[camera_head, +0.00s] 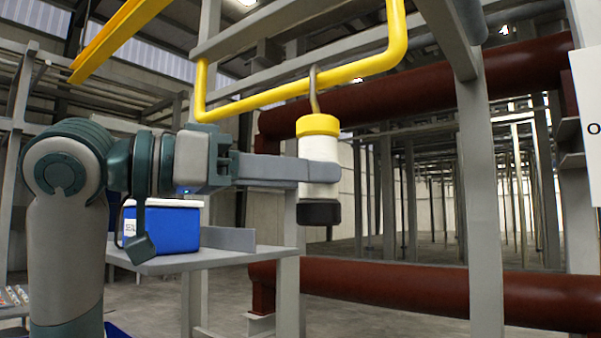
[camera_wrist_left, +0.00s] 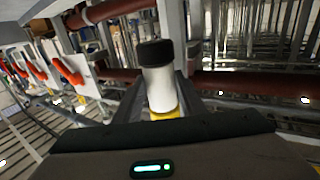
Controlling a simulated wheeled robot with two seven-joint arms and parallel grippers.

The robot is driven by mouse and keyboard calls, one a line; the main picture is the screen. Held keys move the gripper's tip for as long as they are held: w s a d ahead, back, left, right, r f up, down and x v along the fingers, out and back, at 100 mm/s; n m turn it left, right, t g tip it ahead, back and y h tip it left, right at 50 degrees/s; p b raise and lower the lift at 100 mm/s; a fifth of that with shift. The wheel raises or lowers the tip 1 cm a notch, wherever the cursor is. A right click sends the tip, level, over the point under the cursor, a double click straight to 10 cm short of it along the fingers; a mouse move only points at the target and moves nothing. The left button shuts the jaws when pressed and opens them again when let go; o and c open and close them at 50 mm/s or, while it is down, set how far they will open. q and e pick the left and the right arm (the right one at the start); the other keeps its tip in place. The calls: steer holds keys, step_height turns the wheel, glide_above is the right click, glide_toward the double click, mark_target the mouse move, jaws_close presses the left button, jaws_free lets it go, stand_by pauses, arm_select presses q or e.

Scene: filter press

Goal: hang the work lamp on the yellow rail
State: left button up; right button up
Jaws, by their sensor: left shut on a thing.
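The work lamp (camera_head: 318,148) is a white cylinder with a yellow collar, a black lower end and a grey hook (camera_head: 313,90) on top. It is upright in my left gripper (camera_head: 318,171), which is shut around its white body. The lamp also shows in the left wrist view (camera_wrist_left: 159,88), its black end towards the top. The yellow rail (camera_head: 290,90) is a bent pipe crossing the upper middle. The hook overlaps the rail in the head view; I cannot tell whether it rests on it. My right gripper is not in view.
Grey steel posts (camera_head: 480,200) and dark red pipes (camera_head: 410,289) stand around and behind the lamp. A blue and white box (camera_head: 165,227) sits on a grey shelf (camera_head: 225,259) below my left arm. A white sign (camera_head: 588,110) is at the right edge.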

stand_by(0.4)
arm_select(q)
steer(key=o, duration=1.3)
steer(key=shift+f, duration=0.1)
steer(key=shift+a, duration=0.1)
steer(key=shift+b+v, duration=3.75)
steer(key=shift+v, duration=4.9)
steer(key=shift+s, duration=0.1)
